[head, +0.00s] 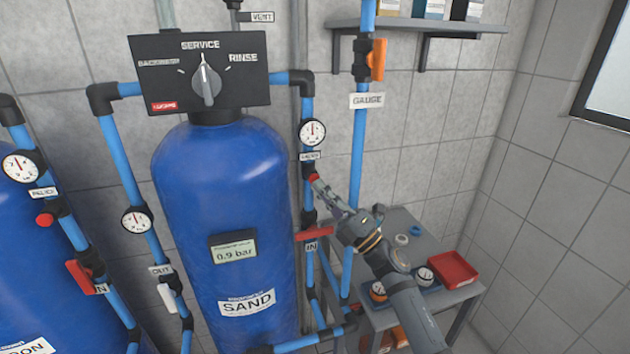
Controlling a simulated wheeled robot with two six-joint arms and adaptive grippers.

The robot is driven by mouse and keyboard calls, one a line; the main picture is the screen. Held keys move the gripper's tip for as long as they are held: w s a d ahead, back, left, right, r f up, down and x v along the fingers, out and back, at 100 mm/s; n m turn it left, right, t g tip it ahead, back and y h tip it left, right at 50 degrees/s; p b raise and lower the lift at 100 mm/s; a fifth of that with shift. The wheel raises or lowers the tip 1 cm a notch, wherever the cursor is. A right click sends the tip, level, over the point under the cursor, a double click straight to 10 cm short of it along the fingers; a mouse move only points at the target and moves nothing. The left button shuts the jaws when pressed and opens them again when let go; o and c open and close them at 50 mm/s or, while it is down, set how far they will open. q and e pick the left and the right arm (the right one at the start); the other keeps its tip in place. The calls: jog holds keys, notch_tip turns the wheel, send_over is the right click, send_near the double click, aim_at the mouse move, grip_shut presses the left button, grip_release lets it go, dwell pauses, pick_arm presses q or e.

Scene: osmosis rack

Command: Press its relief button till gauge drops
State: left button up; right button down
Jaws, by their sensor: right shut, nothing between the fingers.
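A blue tank labelled SAND (225,185) stands in the middle. On the pipe at its right is a round white gauge (312,131); its needle is too small to read surely. Below the gauge and a small label is a red button (314,177). My right gripper (319,186) is shut and empty, with its fingertips at the button; I cannot tell whether they touch it or press it in. A display on the tank (233,247) reads 0.9 bar. My left gripper is out of view.
Another blue tank at the left has its own gauge (20,166) and red button (45,219). A red valve handle (314,234) is close below my right gripper. A grey table (415,229) with a red tray (453,270) stands behind my right arm.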

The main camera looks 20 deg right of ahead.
jog(key=shift+w, duration=0.1)
dwell(0.6)
jog(key=shift+w, duration=0.35)
jog(key=shift+w, duration=0.45)
dwell(0.6)
jog(key=shift+s, duration=0.15)
dwell(0.9)
jog(key=shift+s, duration=0.75)
jog(key=s, duration=0.5)
